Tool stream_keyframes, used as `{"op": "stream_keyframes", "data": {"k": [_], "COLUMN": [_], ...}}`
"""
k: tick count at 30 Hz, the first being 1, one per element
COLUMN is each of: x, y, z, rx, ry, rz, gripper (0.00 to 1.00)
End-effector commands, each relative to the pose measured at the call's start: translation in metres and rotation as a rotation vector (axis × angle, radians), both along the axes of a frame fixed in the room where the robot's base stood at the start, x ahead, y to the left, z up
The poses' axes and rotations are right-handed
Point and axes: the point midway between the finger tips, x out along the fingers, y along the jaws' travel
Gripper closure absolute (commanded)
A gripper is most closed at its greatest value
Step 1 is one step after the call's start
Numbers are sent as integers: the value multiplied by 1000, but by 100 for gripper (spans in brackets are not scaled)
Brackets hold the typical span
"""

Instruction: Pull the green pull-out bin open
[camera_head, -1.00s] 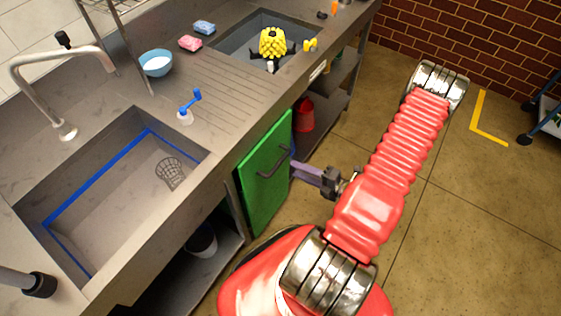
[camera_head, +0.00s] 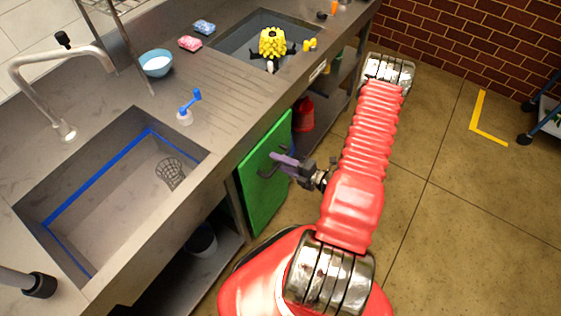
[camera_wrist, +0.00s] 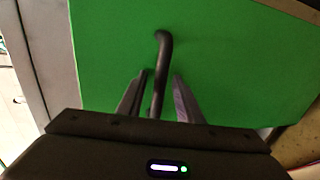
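The green pull-out bin (camera_head: 266,197) sits under the counter, its flat front flush with the frame as far as I can tell. A dark curved handle (camera_head: 265,166) stands out from that front. In the wrist view the green front (camera_wrist: 235,60) fills most of the picture. The handle (camera_wrist: 163,45) runs down between the two fingers of my gripper (camera_wrist: 160,90). The fingers are apart, with a visible gap on both sides of the handle. In the head view my gripper (camera_head: 284,160) is at the handle.
A stone counter (camera_head: 235,95) with two sinks runs above the bin. A red container (camera_head: 303,114) stands on the open shelf behind the bin, and a dark bucket (camera_head: 203,240) on the shelf in front.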

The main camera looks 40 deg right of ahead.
Motion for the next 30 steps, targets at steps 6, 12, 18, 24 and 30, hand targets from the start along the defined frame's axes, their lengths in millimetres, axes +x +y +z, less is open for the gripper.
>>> {"op": "stream_keyframes", "data": {"k": [6,12,18,24,30], "x": [0,0,0,0,0], "y": [0,0,0,0,0], "z": [0,0,0,-1,-1], "rx": [0,0,0,-1,0], "ry": [0,0,0,2,3], "rz": [0,0,0,0,0], "gripper": [67,80,94,100,100]}}
